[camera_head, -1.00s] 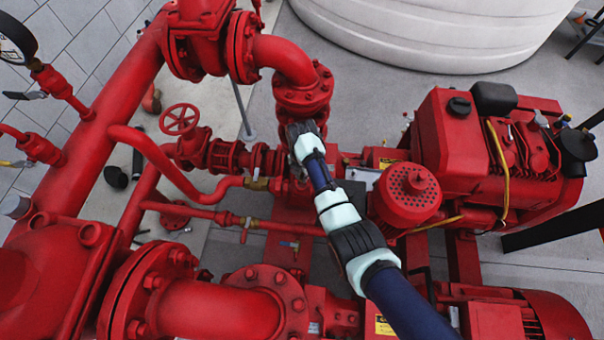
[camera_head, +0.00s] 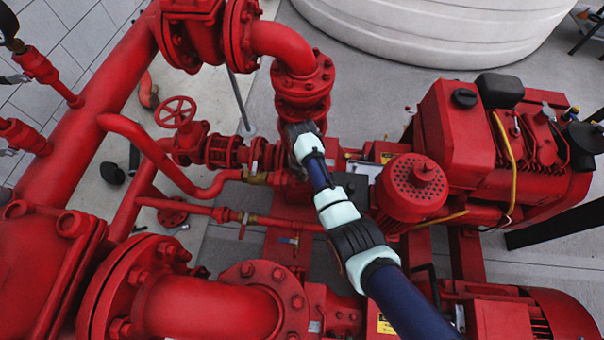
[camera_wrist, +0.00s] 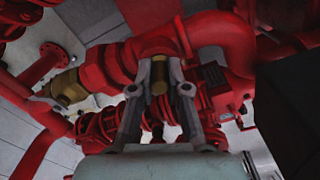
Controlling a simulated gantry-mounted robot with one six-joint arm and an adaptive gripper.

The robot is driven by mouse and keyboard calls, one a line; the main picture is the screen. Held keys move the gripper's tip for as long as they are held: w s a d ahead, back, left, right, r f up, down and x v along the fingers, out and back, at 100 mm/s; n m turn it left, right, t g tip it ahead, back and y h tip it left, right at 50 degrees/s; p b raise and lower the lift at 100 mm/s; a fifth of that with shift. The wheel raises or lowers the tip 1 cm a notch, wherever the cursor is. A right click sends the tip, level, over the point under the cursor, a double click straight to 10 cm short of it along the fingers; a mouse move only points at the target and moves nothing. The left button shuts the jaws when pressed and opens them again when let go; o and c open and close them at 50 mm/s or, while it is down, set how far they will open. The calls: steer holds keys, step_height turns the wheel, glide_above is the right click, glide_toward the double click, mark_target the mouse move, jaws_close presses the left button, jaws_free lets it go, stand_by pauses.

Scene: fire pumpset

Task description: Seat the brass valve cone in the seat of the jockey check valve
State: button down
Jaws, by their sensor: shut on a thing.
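My gripper (camera_wrist: 160,88) points away from the wrist camera, with its two grey fingers on either side of a small brass piece, which looks like the valve cone (camera_wrist: 160,78). The cone sits between the fingertips, in front of a red valve body (camera_wrist: 155,45) that seems to be the jockey check valve. I cannot tell whether the cone touches it; the seat is not clearly visible. In the head view my gripper (camera_head: 300,130) is beside the red pipework below a flanged elbow, and the cone is hidden there.
A brass fitting (camera_wrist: 68,88) joins the red pipe at the left of the wrist view. In the head view a red handwheel valve (camera_head: 176,112) stands left of my gripper, a flanged elbow (camera_head: 303,75) above it, and a red perforated cap (camera_head: 412,187) to the right.

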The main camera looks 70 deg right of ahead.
steer(key=shift+s+a+f, duration=0.1)
steer(key=shift+a+f, duration=0.05)
steer(key=shift+f, duration=0.35)
steer(key=c, duration=1.5)
jaws_free()
steer(key=o, duration=0.4)
steer(key=shift+w, duration=0.25)
steer(key=shift+o, duration=0.2)
steer(key=shift+s, duration=0.1)
steer(key=shift+r, duration=0.2)
steer(key=shift+r, duration=0.3)
step_height(320, 180, up, 12)
steer(key=shift+f, duration=0.25)
